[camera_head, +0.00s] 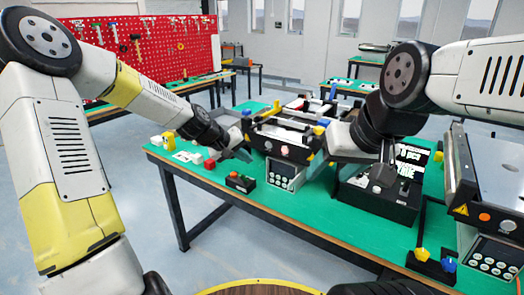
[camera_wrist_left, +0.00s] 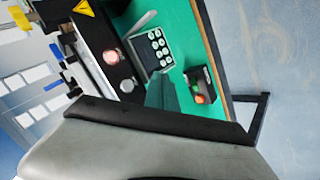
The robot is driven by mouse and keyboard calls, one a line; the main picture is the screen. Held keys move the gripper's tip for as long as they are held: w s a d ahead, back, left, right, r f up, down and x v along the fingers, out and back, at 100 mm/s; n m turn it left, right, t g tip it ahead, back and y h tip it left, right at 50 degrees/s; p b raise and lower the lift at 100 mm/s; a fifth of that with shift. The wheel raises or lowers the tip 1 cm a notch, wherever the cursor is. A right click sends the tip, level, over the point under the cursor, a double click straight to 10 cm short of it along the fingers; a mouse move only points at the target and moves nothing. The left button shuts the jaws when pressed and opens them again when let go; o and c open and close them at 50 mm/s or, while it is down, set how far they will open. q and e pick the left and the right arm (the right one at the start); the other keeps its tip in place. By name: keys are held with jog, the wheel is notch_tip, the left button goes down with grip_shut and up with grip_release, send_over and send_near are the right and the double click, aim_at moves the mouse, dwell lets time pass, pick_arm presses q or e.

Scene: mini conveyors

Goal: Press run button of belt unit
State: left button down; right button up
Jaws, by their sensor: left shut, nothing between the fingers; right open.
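A belt unit (camera_head: 285,135) stands on the green table, with a keypad panel (camera_head: 280,175) on its near side. My left gripper (camera_head: 243,153) is shut and empty, above the table near the unit's left end. My right gripper (camera_head: 387,173) is open above a black device.
The black device (camera_head: 380,202) with a lit display stands right of the belt unit.

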aim_at(268, 145)
pick_arm(q)
jog(key=shift+a, duration=0.1)
dwell(0.3)
jog(key=w+d, duration=0.5)
jog(key=w, duration=0.2)
dwell(0.3)
jog(key=shift+w+d, duration=0.1)
jog(key=shift+d, duration=0.1)
dwell(1.8)
jog(key=shift+w+d, duration=0.15)
jog(key=shift+w, duration=0.15)
